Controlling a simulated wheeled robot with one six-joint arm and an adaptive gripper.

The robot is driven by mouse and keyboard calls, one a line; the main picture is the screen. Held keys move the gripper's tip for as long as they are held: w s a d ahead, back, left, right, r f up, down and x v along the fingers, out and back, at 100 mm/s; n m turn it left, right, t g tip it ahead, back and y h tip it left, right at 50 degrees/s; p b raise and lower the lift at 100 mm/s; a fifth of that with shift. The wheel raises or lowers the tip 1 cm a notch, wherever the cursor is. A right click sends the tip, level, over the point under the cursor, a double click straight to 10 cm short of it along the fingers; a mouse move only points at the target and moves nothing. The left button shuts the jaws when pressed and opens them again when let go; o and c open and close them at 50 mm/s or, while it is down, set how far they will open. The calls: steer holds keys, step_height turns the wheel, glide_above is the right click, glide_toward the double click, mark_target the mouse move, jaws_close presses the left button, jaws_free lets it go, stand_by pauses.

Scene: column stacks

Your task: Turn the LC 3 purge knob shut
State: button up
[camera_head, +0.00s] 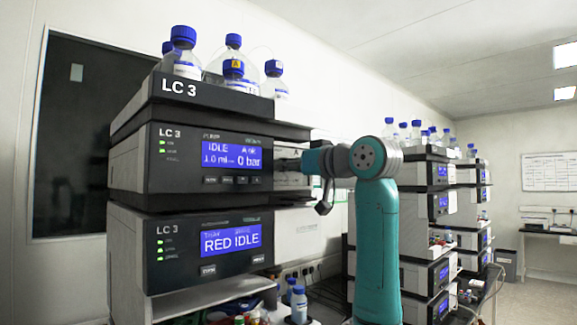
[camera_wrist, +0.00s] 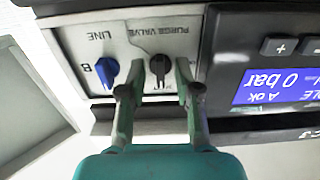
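The LC 3 pump module (camera_head: 190,160) is the upper unit of the stack in the head view, its screen showing IDLE and 0 bar. The wrist view is upside down and shows the black purge knob (camera_wrist: 159,66) on a pale panel under the label PURGE VALVE. My gripper (camera_wrist: 156,84) is open in front of that panel, with one finger on each side of the knob. Gaps show between knob and fingers; I cannot tell how deep the fingers reach. In the head view my gripper (camera_head: 296,165) is at the module's right side, where the knob is hidden.
A blue knob (camera_wrist: 107,72) marked B, LINE, sits just left of my left finger in the wrist view. The pump screen (camera_wrist: 278,88) is to the right. Blue-capped bottles (camera_head: 233,55) stand on top of the stack. Another stack (camera_head: 425,220) stands behind my arm.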

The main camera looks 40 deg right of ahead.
steer(key=s, duration=1.2)
steer(key=shift+d, duration=0.2)
stand_by(0.4)
